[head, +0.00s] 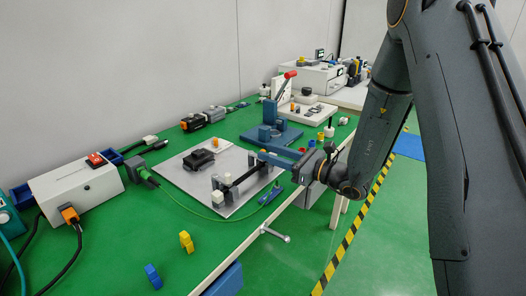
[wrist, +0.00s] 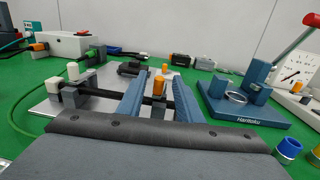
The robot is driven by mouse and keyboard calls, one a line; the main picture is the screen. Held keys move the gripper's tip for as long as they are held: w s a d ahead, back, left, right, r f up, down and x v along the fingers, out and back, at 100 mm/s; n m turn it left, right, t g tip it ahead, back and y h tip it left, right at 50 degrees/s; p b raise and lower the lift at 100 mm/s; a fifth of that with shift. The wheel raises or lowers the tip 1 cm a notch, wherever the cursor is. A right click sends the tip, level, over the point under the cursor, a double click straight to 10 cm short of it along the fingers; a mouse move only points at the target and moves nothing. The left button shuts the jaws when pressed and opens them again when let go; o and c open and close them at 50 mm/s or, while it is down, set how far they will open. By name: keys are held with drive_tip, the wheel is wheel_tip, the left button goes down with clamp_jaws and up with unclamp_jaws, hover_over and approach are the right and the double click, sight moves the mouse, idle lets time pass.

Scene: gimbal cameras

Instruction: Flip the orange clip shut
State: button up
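What looks like the orange clip (wrist: 158,86) stands upright near the right end of a black bar (wrist: 100,93) in the wrist view. The bar rests across grey posts on a pale plate (head: 187,180). My gripper (wrist: 162,76) has its two blue fingers apart, one on each side of the orange clip in the picture. Nothing is seen held between them. I cannot tell whether either finger touches the clip. The lower part of the clip is hard to make out.
White-topped posts (wrist: 68,97) hold the bar's left end. A black part (head: 198,159) and an orange block (head: 213,143) lie farther back on the plate. A blue press base (head: 271,138) with a red-tipped lever stands beyond. A green cable (head: 190,210) runs along the plate's left.

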sight(263, 150)
drive_tip(key=shift+x, duration=1.75)
clamp_jaws()
drive_tip(key=shift+w+d+n+g+y+b, duration=0.15)
drive_tip(key=shift+n+g+y, duration=0.2)
drive_tip(key=shift+g, duration=0.2)
drive_tip(key=shift+w+d+n+g+y+b, duration=0.15)
drive_tip(key=shift+n+g+y, duration=0.15)
drive_tip(key=shift+g, duration=0.25)
unclamp_jaws()
